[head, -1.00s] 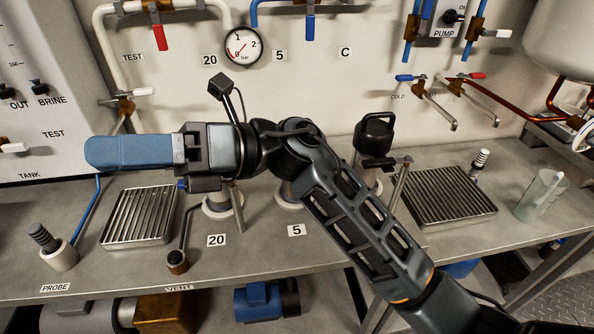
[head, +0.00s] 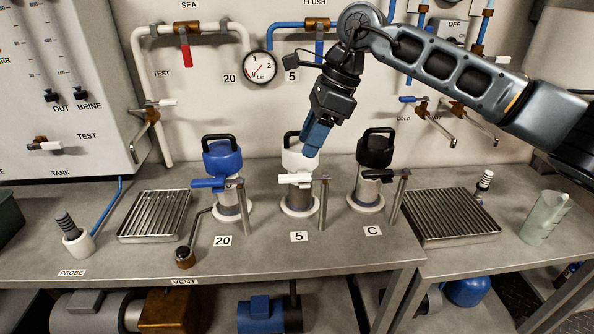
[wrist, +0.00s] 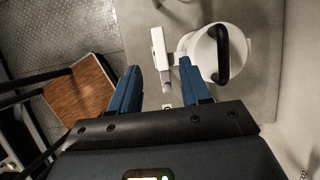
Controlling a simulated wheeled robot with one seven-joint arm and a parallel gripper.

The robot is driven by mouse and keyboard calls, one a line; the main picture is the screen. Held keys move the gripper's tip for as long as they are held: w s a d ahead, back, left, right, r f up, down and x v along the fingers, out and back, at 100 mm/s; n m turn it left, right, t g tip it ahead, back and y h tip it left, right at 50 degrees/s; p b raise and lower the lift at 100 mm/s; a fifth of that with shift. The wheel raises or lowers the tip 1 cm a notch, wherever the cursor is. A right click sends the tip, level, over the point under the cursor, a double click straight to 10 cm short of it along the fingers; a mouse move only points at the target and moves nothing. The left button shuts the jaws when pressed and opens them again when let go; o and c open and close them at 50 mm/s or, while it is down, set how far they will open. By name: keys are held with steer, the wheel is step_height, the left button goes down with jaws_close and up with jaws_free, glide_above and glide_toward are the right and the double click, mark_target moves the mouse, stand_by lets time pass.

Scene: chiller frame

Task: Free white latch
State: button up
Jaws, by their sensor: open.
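The white latch (head: 295,180) lies across the front of the middle housing, below its white top (head: 292,160), with one end at a short upright post (head: 323,203). In the wrist view the latch (wrist: 158,48) shows beyond my fingertips, beside the round white top (wrist: 207,60) with its black handle. My gripper (head: 308,152) hangs tilted downward just above the latch and partly covers the white top. In the wrist view my gripper (wrist: 161,75) is open, with nothing between its blue fingers but the view down to the bench. No contact with the latch shows.
A blue-topped housing (head: 222,158) with a blue latch (head: 215,183) stands to the left. A black-topped housing (head: 376,152) with a black latch stands to the right. Drain grates lie at both sides. The wall gauge (head: 259,66) and pipes are behind my wrist.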

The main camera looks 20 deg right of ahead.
mark_target(291, 176)
steer(key=shift+p+x, duration=0.55)
steer(key=shift+x, duration=3.3)
jaws_close()
